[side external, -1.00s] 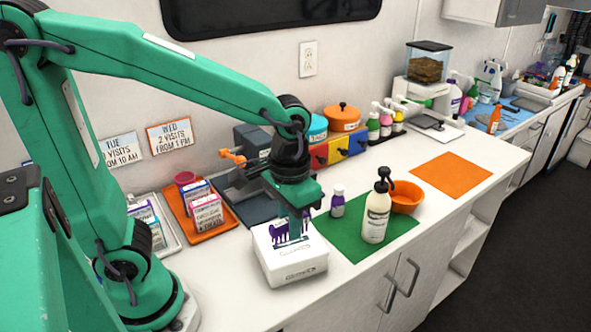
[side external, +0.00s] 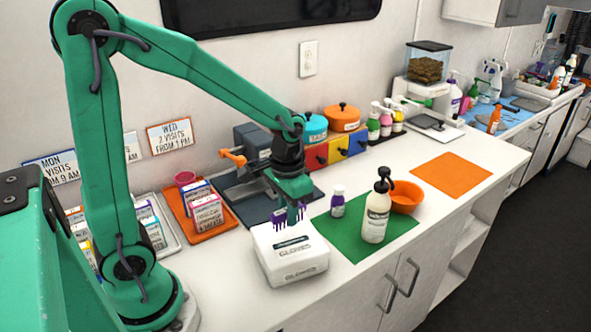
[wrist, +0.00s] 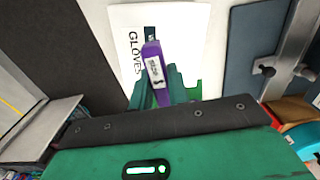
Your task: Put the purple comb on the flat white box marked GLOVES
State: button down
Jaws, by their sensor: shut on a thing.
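The purple comb (side external: 283,218) is held in my gripper (side external: 291,207), over the back part of the white GLOVES box (side external: 292,262) in the side view. Its teeth show beside the fingers, and the rest is hidden. In the wrist view the comb (wrist: 153,62) has a white label, and my gripper's green fingers (wrist: 168,88) are shut on it. The box (wrist: 185,25), with GLOVES lettering, lies beyond the comb there. I cannot tell whether the comb touches the box top.
An orange bowl (side external: 404,198) stands at the mat's edge. An orange tray (side external: 228,221) with boxes is at left. An orange mat (side external: 452,173) is bare.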

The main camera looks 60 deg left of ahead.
jog(key=shift+f, duration=2)
jog(key=shift+f, duration=0.2)
jog(key=c, duration=1.3)
grip_release()
jog(key=shift+c, duration=0.2)
jog(key=shift+r, duration=0.1)
notch_tip(320, 180, up, 12)
jog(key=shift+r, duration=0.15)
